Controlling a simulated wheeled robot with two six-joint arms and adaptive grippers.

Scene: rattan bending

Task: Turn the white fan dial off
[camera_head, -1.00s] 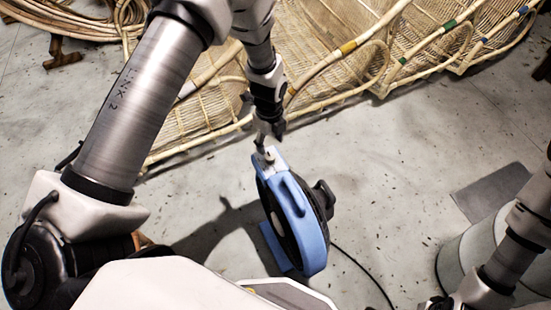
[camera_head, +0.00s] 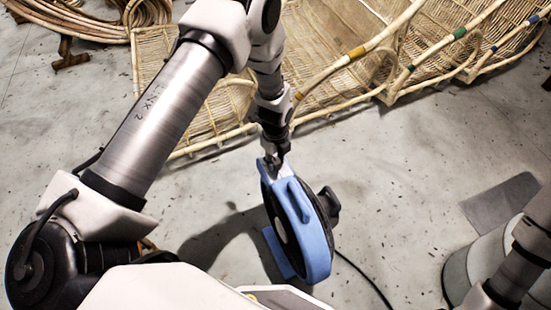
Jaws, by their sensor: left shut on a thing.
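A blue floor fan (camera_head: 314,245) stands on the grey floor in the middle of the head view, seen from above. Its light top panel (camera_head: 278,172) faces up, where the small white dial sits. My left gripper (camera_head: 275,158) points down onto that panel from above. Its fingers are closed around the dial and hide most of it. The dial's setting cannot be read. My right arm comes in at the lower right, and its gripper is outside the picture.
Wicker rattan frames (camera_head: 340,75) with coloured bands lie behind the fan. Coiled rattan (camera_head: 95,25) is at the upper left. A pale round drum (camera_head: 462,272) stands at the lower right, near a dark floor patch. A black cable (camera_head: 365,275) runs from the fan.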

